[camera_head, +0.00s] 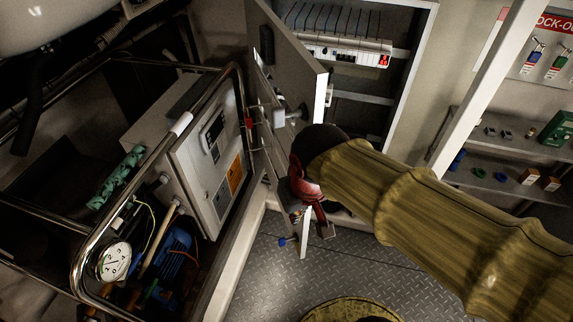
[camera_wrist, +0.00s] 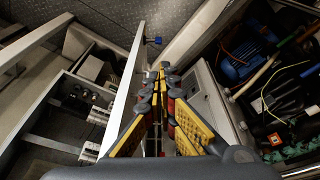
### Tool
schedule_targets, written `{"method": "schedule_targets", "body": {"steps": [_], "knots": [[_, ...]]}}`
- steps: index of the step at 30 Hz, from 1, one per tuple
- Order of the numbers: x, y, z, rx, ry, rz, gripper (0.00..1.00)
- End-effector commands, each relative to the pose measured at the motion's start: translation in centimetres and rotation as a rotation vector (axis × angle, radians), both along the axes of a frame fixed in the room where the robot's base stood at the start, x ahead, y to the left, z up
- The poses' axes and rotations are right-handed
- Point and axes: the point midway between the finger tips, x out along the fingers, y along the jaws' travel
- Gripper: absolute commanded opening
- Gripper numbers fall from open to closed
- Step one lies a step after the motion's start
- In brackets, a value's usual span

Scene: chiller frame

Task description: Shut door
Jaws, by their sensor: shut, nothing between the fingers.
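The grey electrical cabinet (camera_head: 412,75) stands open, with a row of breakers (camera_head: 340,48) inside. Its door (camera_head: 285,60) is swung out towards the chiller frame at left. The door's edge shows as a long pale strip in the wrist view (camera_wrist: 127,85). My gripper (camera_head: 305,222) is low by the door's free edge, and my sleeved arm reaches in from the right. In the wrist view my gripper (camera_wrist: 163,70) is shut and empty, just right of the door edge, between door and chiller frame. I cannot tell whether it touches the door.
The chiller frame with metal rails (camera_head: 85,255), a gauge (camera_head: 113,261) and a control box (camera_head: 212,150) stands close at left. A shelf (camera_head: 510,180) with small items is at right.

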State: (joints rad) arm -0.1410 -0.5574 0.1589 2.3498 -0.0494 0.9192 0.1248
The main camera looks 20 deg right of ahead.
Motion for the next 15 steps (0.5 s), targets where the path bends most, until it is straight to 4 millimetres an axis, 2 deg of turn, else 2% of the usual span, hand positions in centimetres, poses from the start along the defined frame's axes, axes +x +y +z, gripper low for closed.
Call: {"method": "schedule_targets", "body": {"steps": [1, 6, 11, 15], "knots": [[0.8, 0.6, 1.7, -0.007, 0.037, -0.009, 0.00], [3.6, 2.2, 3.3, -0.039, 0.137, -0.122, 0.00], [6.8, 3.7, 4.2, -0.089, 0.203, -0.343, 0.00], [9.3, 4.6, 4.1, -0.129, 0.198, -0.605, 0.00]]}}
